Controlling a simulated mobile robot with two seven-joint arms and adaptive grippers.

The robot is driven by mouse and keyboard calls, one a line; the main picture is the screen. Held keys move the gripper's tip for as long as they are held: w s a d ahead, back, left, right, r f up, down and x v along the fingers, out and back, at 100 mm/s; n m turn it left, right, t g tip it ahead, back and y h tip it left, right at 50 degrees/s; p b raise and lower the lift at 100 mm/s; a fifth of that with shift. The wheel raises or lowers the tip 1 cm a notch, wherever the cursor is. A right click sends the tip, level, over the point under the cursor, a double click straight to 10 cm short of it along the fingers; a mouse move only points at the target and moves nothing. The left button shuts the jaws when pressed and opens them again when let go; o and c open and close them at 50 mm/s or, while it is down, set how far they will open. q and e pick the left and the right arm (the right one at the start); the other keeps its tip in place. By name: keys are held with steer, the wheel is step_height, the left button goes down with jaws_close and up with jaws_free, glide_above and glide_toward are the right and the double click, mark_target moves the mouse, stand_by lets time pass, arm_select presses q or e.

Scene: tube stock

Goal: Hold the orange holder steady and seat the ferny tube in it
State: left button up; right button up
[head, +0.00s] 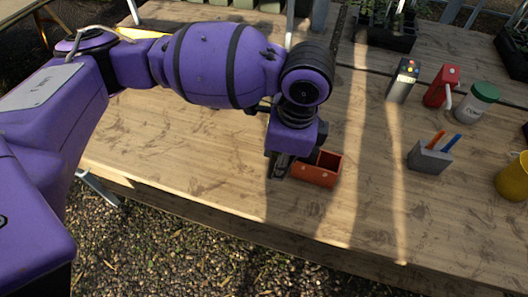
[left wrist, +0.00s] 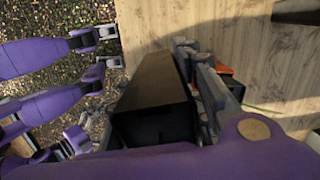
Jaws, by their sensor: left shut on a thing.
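The orange holder (head: 315,175) is an open box with a dark inside, on the wooden table near its front edge. My left gripper (head: 275,172) reaches down at the holder's left end and is shut on it. In the left wrist view, the gripper's grey fingers (left wrist: 203,83) stand against the holder, and only small orange parts (left wrist: 232,84) show past them. The exact contact is hidden. I cannot make out the ferny tube in either view; a thin green line beside the holder in the left wrist view is too small to identify. My right gripper is not in view.
To the right stand a grey block (head: 429,159) with an orange and a blue stick, a red dispenser (head: 440,87), a dark device (head: 402,81), a green-lidded jar (head: 475,105) and a yellow cup (head: 514,178). Dark plant trays (head: 388,36) are behind. The table between is clear.

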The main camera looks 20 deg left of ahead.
arm_select(q)
steer(key=s+a+f+n+b, duration=0.1)
steer(key=a+f+n, duration=0.1)
steer(key=n, duration=0.3)
steer(key=s+a+f+n+g+b, duration=0.1)
steer(key=a+f+n+b, duration=0.1)
steer(key=n, duration=0.3)
steer(key=s+a+f+n+g+h+b, duration=0.1)
steer(key=a+f+n, duration=0.3)
steer(key=n, duration=0.1)
steer(key=shift+s+a+b, duration=0.1)
steer(key=shift+a+b, duration=0.15)
steer(key=shift+b, duration=0.1)
steer(key=shift+s+a+f+n, duration=0.1)
steer(key=shift+a+n, duration=0.1)
steer(key=shift+n, duration=0.5)
